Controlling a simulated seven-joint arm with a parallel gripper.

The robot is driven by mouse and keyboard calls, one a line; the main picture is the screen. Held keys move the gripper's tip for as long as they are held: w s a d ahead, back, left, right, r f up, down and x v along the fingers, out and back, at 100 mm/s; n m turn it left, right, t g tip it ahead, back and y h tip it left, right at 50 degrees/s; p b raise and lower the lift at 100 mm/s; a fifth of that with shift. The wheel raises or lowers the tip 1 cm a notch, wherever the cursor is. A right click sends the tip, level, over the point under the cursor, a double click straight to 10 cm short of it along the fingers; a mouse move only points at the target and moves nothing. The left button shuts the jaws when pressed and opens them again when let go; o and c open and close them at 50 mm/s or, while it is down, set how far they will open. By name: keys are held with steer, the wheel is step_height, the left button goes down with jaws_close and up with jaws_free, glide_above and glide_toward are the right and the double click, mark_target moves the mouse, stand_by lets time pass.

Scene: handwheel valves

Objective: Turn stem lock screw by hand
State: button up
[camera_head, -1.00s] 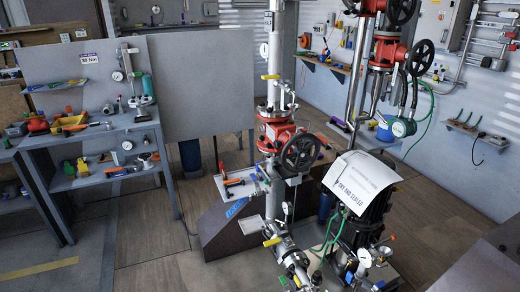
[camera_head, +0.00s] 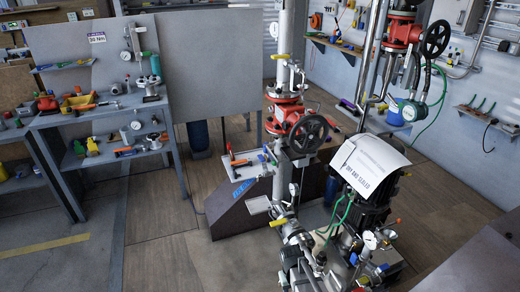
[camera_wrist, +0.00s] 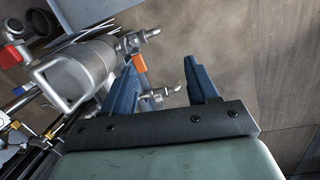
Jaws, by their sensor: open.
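In the wrist view my gripper (camera_wrist: 160,72) is open, its two blue fingers apart with nothing held between them. A small metal fitting with a cross-shaped end (camera_wrist: 172,92) shows between and beyond the fingers; I cannot tell whether it is the stem lock screw. A grey pipe body (camera_wrist: 78,75) lies left of the fingers, with an orange-handled fitting (camera_wrist: 139,62) close by the left finger. In the head view a red valve (camera_head: 284,119) with a black handwheel (camera_head: 309,133) sits on the upright pipe. No lock screw can be made out there, and my gripper is not discernible.
A pump with a white paper sheet (camera_head: 371,166) stands right of the pipe. A second red valve (camera_head: 399,30) with its handwheel (camera_head: 436,38) is at the upper right. A tool bench (camera_head: 92,115) stands at left. The wooden floor (camera_head: 160,240) is open at lower left.

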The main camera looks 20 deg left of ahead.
steer(key=w+a+r+n+t, duration=0.1)
steer(key=w+a+r+t, duration=0.1)
steer(key=w+a+r, duration=0.4)
steer(key=w+a+r+n+t, duration=0.1)
steer(key=w+a+r, duration=0.35)
steer(key=a, duration=0.45)
steer(key=m+t+h, duration=1)
steer(key=m+h, duration=0.1)
steer(key=m, duration=1.6)
glide_toward(283, 126)
steer(key=m, duration=0.3)
steer(key=shift+d+m, duration=0.1)
steer(key=shift+m, duration=0.2)
steer(key=shift+x, duration=3.9)
steer(key=shift+w+d, duration=0.1)
